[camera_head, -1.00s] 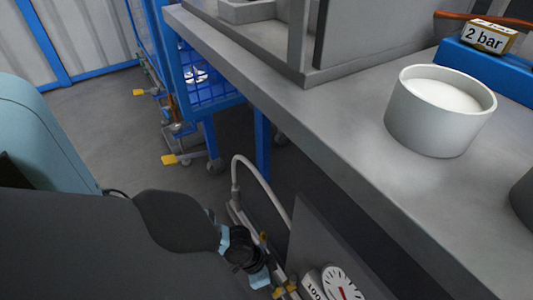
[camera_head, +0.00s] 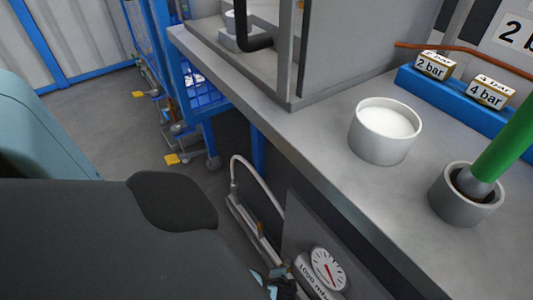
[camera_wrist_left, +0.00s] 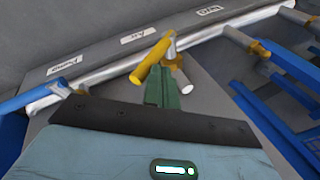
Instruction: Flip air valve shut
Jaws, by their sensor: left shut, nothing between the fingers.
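In the left wrist view, the yellow air valve handle (camera_wrist_left: 152,60) stands out from a pale pipe (camera_wrist_left: 115,77), below a label that seems to read "Air" (camera_wrist_left: 138,35). The handle lies slanted across the pipe. My left gripper (camera_wrist_left: 162,78) is shut and empty, its greenish fingers together just under the handle. I cannot tell whether they touch it. In the head view, only a small light-blue and black part of my left gripper (camera_head: 273,287) shows at the bottom edge, beside the pipes. The air valve cannot be made out there. My right gripper is not in view.
In the head view, a dial gauge (camera_head: 328,268) sits below the grey bench (camera_head: 330,150). A white-filled cup (camera_head: 385,130) stands on the bench.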

